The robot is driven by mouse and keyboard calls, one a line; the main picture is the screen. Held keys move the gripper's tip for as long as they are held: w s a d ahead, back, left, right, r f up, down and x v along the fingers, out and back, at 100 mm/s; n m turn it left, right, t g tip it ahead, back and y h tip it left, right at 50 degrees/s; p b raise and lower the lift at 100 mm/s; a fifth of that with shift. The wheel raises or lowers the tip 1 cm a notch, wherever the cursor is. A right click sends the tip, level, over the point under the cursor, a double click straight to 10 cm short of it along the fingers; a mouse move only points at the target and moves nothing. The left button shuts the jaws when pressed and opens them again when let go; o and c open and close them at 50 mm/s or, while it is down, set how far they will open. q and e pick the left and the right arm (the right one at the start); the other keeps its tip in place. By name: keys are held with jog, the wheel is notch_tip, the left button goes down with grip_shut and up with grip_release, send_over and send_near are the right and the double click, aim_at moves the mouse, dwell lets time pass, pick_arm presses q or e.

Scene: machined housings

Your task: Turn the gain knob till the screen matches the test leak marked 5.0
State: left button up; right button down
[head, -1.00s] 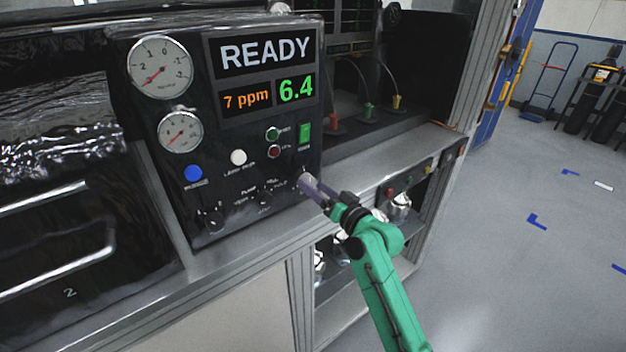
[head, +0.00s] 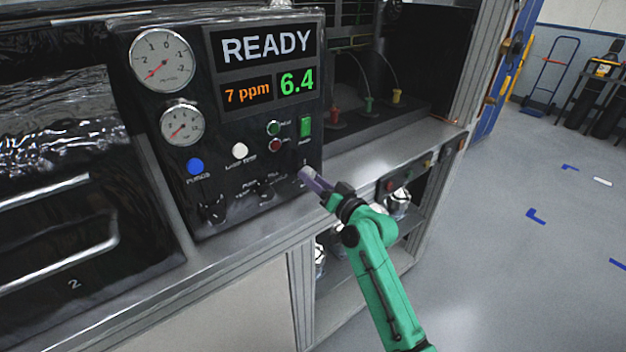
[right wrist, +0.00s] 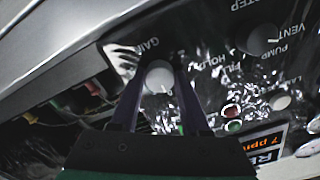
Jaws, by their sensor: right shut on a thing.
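The black control panel (head: 225,215) carries a screen (head: 262,62) that reads READY, 7 ppm in orange and 6.4 in green. My right gripper (head: 308,176) is at the panel's lower right, its fingers hiding most of the gain knob. In the right wrist view the round pale gain knob (right wrist: 159,77) sits between the two purple fingers of my right gripper (right wrist: 158,88), below the upside-down word GAIN. The fingers are shut on the knob. I cannot make out a test leak marked 5.0. My left gripper is not in view.
Two round gauges (head: 161,61) sit left of the screen. Blue (head: 195,166) and white (head: 239,150) buttons and dark selector knobs (head: 262,190) are nearby. Red, green and yellow fittings (head: 369,104) stand in the bay to the right. Open floor lies further right.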

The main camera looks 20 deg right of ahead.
jog(key=shift+f+n, duration=0.15)
jog(key=shift+n, duration=0.25)
jog(key=shift+f+n+b, duration=0.1)
jog(key=shift+n+b, duration=0.55)
jog(key=shift+n, duration=0.25)
jog(key=n, duration=0.2)
jog(key=shift+n+b, duration=0.3)
jog(key=shift+b, duration=0.1)
jog(key=n, duration=0.3)
jog(key=shift+d+n+b, duration=0.1)
jog(key=shift+n+b, duration=0.2)
jog(key=shift+n, duration=2)
jog(key=shift+c, duration=1.9)
grip_release()
jog(key=shift+r, duration=0.2)
